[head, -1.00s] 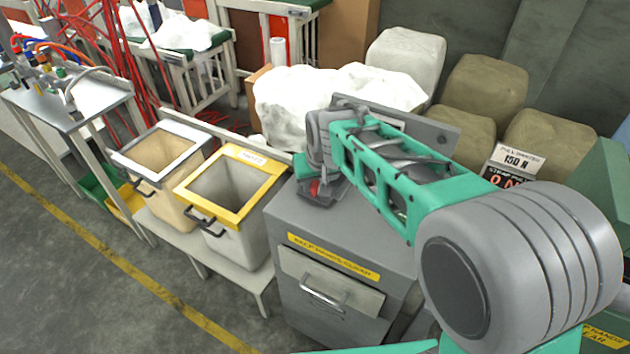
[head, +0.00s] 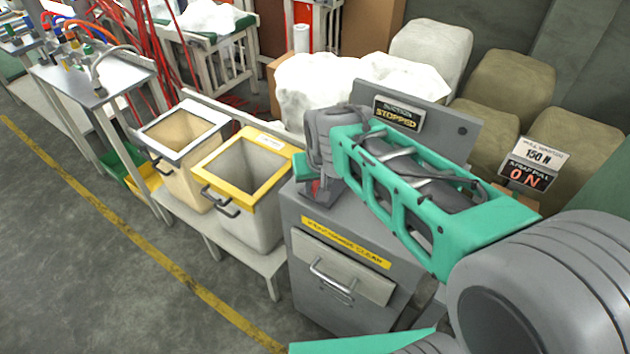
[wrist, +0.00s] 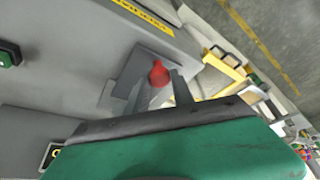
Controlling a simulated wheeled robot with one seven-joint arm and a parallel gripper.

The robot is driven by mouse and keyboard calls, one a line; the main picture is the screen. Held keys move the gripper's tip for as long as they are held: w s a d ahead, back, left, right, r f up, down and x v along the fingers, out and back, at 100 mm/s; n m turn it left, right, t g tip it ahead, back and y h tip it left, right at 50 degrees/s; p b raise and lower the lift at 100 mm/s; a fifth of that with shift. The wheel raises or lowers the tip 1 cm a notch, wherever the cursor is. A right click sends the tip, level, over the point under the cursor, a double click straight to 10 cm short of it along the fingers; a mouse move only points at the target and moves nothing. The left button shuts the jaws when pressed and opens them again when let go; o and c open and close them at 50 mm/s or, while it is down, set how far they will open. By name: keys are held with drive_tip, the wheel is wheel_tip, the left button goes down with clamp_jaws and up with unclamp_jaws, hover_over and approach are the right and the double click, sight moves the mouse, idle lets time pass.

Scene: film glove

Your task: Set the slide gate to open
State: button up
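A red knob (wrist: 158,73) stands on a dark grey plate (wrist: 135,66) on top of a grey machine (head: 352,222). This looks like the slide gate's handle, but which position it is in cannot be told. In the wrist view my gripper (wrist: 158,92) has its two fingers spread on either side of the knob, with a gap showing at the right finger. In the head view my gripper (head: 318,188) points down at the machine top, and only a bit of red shows by it. The wrist and arm hide most of the plate.
A sign on the machine's back panel (head: 462,135) reads "SUCTION STOPPED". A display (head: 526,176) reads 0 N under a 150 N label. A yellow-rimmed bin (head: 268,187) and a white-rimmed bin (head: 157,138) stand left. A green button (wrist: 10,53) shows in the wrist view.

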drive_tip(key=o, duration=0.4)
drive_tip(key=shift+r, duration=0.15)
drive_tip(key=v, duration=0.7)
drive_tip(key=shift+r, duration=0.3)
drive_tip(key=shift+s+a, duration=0.1)
drive_tip(key=shift+s, duration=0.05)
drive_tip(key=s+d+f+n+g, duration=0.1)
drive_tip(key=s+d+f+g, duration=0.15)
drive_tip(key=s+f, duration=0.6)
drive_tip(key=s+d+r+m+t+p, duration=0.1)
drive_tip(key=s+d+r+m+p, duration=0.1)
drive_tip(key=d, duration=0.5)
wheel_tip(320, 180, up, 2)
drive_tip(key=shift+s+d+r+h, duration=0.15)
drive_tip(key=shift+s+h, duration=0.15)
drive_tip(key=shift+s, duration=0.25)
